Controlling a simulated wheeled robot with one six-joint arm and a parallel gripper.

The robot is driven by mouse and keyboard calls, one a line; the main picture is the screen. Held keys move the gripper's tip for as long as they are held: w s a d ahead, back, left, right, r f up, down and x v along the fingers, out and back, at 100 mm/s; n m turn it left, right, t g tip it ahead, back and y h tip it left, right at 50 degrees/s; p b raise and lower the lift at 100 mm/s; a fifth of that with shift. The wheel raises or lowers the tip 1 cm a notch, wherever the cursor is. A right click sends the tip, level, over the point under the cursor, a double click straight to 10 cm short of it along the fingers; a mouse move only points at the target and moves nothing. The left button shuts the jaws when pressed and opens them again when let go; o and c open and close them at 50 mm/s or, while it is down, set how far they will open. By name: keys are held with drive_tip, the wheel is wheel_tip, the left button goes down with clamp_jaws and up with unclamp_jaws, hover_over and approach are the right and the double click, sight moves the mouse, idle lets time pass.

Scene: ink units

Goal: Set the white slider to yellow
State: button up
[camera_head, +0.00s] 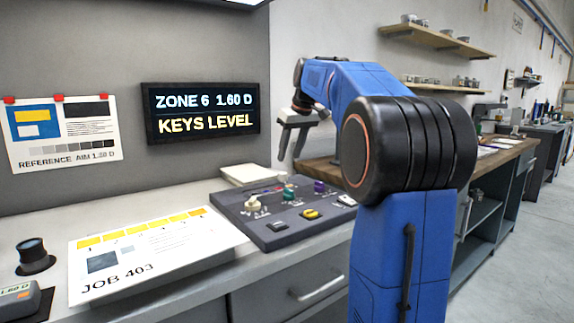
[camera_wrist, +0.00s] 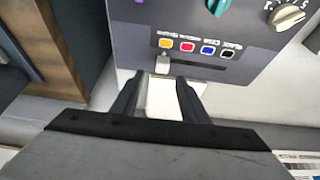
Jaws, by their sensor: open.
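The white slider (camera_wrist: 162,64) is a small pale knob in a dark slot on the dark grey console (camera_head: 240,226). In the wrist view it stands at the left end of the slot, below the yellow marker (camera_wrist: 165,43). Red (camera_wrist: 187,46), blue (camera_wrist: 207,49) and black (camera_wrist: 227,54) markers follow to its right. My gripper (camera_wrist: 160,79) is open, its fingertips just short of the slider in the picture; contact cannot be told. In the head view my gripper (camera_head: 290,156) hangs above the console's back edge.
A white pad (camera_head: 253,173) lies behind the console. A job sheet (camera_head: 150,250) lies left. The wall display (camera_head: 203,113) reads "KEYS LEVEL".

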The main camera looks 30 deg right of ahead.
drive_tip(key=v, duration=0.9)
drive_tip(key=shift+r, duration=0.3)
drive_tip(key=shift+s, duration=0.1)
